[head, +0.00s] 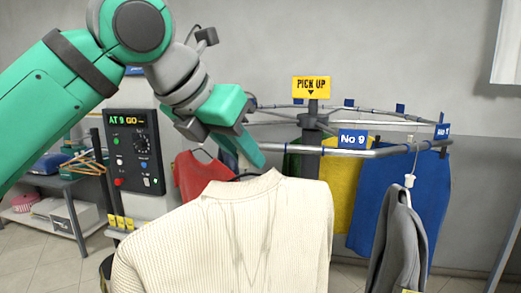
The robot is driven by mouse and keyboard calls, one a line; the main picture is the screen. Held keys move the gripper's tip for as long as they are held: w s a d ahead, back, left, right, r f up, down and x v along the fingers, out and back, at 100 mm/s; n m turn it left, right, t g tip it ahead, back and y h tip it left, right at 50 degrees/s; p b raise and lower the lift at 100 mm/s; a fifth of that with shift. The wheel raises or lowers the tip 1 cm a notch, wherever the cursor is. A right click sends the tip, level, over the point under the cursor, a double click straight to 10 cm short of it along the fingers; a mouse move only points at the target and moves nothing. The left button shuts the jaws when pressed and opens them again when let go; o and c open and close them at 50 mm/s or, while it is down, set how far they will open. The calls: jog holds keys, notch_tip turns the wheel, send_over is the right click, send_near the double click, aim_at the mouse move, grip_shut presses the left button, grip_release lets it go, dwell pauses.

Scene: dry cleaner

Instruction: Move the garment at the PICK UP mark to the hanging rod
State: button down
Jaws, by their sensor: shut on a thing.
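My gripper (247,152) is shut at the top of a cream ribbed garment (225,238), which hangs below it in front of the carousel. A dark hanger part shows at the garment's collar; the exact grip on it is hidden. The yellow PICK UP sign (311,87) stands on the carousel post behind. A No 9 tag (353,140) sits on the carousel's front rail (385,150). A separate hanging rod cannot be clearly made out.
A grey garment (401,245) on a pale hanger hangs at the right front. Blue (425,185), yellow (340,190) and red (199,177) garments hang on the carousel. A control box (136,150) reading AT 9 GO and a shelf (65,235) stand left.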

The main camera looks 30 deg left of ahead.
jog(key=s+a, duration=0.1)
jog(key=s, duration=0.1)
jog(key=s+a, duration=0.2)
jog(key=s, duration=0.1)
jog(key=s+a, duration=0.1)
jog(key=s, duration=0.1)
jog(key=shift+s+a, duration=0.3)
jog(key=shift+a, duration=0.05)
jog(key=shift+s+a, duration=0.35)
jog(key=shift+s, duration=0.35)
jog(key=shift+s+a, duration=0.35)
jog(key=shift+s, duration=0.35)
jog(key=shift+w, duration=0.25)
